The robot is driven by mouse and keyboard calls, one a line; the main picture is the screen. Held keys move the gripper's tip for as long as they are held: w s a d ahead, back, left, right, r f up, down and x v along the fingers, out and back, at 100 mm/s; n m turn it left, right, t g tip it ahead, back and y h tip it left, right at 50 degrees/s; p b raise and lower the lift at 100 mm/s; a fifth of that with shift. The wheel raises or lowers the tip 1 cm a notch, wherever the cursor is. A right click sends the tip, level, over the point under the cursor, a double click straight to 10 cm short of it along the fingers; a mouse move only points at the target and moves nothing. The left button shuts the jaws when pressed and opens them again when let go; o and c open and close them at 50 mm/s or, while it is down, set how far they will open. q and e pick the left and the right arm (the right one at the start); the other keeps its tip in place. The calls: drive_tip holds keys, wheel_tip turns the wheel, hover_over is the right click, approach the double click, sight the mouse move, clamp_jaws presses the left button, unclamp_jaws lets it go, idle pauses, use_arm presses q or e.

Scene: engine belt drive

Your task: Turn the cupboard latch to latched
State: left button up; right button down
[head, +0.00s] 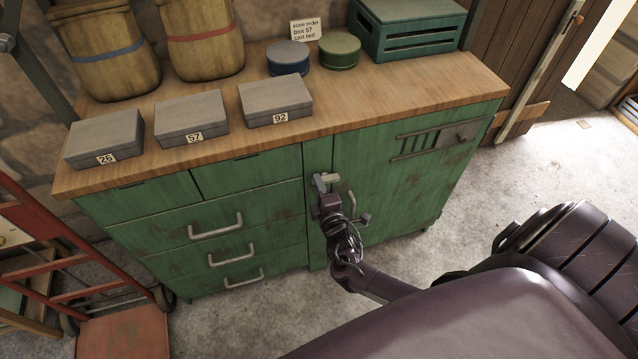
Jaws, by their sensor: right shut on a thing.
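The green cupboard (400,185) stands under a wooden worktop. Its light grey latch (322,179) sits at the upper left edge of the cupboard door, beside the drawers. My right gripper (326,190) is at the latch and shut on it, with the arm coming in from the lower right. The gripper covers part of the latch, so I cannot tell which way it is turned. A grey door handle (351,203) shows just right of the gripper. The door looks closed. My left gripper is not in view.
Grey boxes marked 26 (103,140), 57 (191,119) and 92 (275,101) stand on the worktop (400,92). Behind them are sacks, two round tins, a sign (306,29) and a green crate (410,30). A red hand truck (62,255) stands left. Floor right of the cupboard is open.

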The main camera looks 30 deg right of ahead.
drive_tip(key=shift+f+n, duration=0.15)
drive_tip(key=shift+n, duration=0.45)
drive_tip(key=c, duration=1.4)
unclamp_jaws()
drive_tip(key=shift+s, duration=0.1)
drive_tip(key=v, duration=0.7)
drive_tip(key=shift+s+a, duration=0.1)
drive_tip(key=shift+s, duration=0.2)
